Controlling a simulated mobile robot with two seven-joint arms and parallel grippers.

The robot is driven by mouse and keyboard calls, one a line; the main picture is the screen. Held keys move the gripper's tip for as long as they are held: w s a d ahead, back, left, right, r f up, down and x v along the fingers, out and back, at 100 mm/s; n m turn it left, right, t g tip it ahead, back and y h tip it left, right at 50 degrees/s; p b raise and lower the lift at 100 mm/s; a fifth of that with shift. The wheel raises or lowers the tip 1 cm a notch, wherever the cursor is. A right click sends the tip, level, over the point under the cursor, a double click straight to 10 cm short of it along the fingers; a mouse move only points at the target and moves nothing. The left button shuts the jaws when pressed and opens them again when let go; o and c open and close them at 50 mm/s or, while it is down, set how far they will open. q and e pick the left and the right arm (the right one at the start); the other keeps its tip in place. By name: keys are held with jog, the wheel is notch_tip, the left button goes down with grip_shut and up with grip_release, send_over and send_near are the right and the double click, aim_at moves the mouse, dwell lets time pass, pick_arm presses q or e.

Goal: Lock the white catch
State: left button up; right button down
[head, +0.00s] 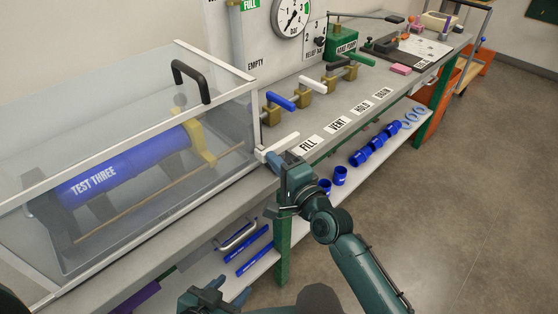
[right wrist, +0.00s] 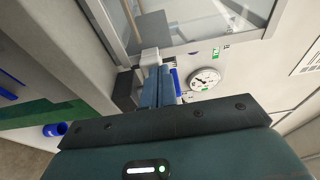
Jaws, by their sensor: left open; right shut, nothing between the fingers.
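The white catch (head: 280,146) is at the right front corner of the clear box (head: 228,72). Its white bar sticks out to the right of the box's corner in the head view. My right gripper (head: 272,160) is shut and empty, with its fingertips right at the catch. In the right wrist view, its shut fingers (right wrist: 153,84) reach up to a white block (right wrist: 149,56) at the box frame. I cannot tell whether they touch it. My left gripper (head: 216,292) is open and empty, low in front of the bench.
A blue pipe (head: 120,170) marked TEST THREE lies inside the box. Blue (head: 281,101) and white (head: 312,84) valve handles stand behind the labels. A lower shelf (head: 330,205) holds blue fittings. The floor to the right is clear.

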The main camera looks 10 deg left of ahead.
jog(key=shift+s+a+r, duration=0.1)
jog(key=shift+a+r, duration=0.2)
jog(key=shift+a, duration=0.35)
jog(key=v, duration=1.3)
jog(key=shift+d+f+b, duration=0.3)
jog(key=shift+d+f, duration=0.05)
jog(key=shift+d, duration=0.2)
jog(key=s+d+f+n+g+h+p, duration=0.1)
jog(key=s+d+f+n+g+h, duration=0.2)
jog(key=s+d+f+n+h, duration=0.5)
jog(key=s+d+f+n, duration=0.4)
jog(key=f+n, duration=0.1)
jog(key=f, duration=0.3)
jog(key=shift+s+d, duration=0.3)
jog(key=shift+d, duration=0.1)
